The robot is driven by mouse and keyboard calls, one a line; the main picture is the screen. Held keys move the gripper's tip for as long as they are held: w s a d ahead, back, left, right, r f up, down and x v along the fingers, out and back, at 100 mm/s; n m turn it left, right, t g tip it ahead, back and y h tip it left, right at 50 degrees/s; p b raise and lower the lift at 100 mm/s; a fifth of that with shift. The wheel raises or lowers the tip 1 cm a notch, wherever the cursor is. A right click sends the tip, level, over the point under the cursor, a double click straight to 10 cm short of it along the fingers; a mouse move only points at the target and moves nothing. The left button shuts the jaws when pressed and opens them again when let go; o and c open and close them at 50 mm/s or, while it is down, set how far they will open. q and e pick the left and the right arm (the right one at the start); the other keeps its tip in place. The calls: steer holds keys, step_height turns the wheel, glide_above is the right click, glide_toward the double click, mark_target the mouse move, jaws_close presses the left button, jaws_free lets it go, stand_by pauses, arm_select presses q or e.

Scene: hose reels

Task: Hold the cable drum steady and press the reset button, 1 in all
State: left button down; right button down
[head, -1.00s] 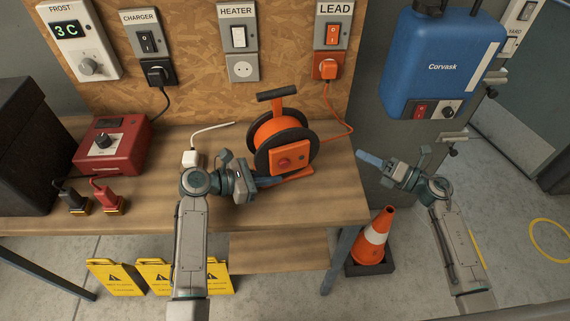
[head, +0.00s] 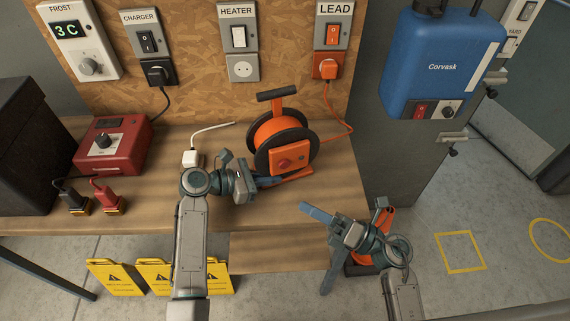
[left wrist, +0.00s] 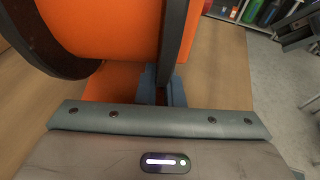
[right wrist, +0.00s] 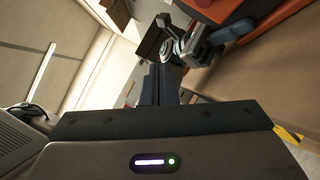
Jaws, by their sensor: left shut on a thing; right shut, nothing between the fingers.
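The cable drum (head: 272,132), orange with black flanges and a handle on top, stands upright on the bench. The reset button, a dark red knob (head: 284,163), is on the orange box on the drum's front. My left gripper (head: 268,182) is shut on the drum's lower front flange; in the left wrist view its fingertips (left wrist: 161,88) close around the black flange (left wrist: 176,45). My right gripper (head: 306,209) is shut and empty at the bench's front edge, below and right of the button and apart from the drum. Its fingers also show in the right wrist view (right wrist: 158,84).
The wooden bench (head: 215,218) has free room right of the drum. An orange lead runs to a plug (head: 326,68) under the LEAD switch. A blue Corvask unit (head: 440,62) hangs right.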

mark_target(280, 166)
steer(key=w+a, duration=0.2)
steer(key=w, duration=0.6)
steer(key=shift+w+a, duration=0.25)
steer(key=shift+a, duration=0.05)
steer(key=shift+w, duration=0.15)
stand_by(1.8)
steer(key=shift+w+a, duration=0.1)
steer(key=shift+w, duration=0.15)
steer(key=shift+w+a, duration=0.15)
steer(key=shift+w, duration=0.35)
stand_by(0.8)
stand_by(0.3)
steer(key=shift+s+d, duration=0.25)
steer(key=shift+s, duration=0.7)
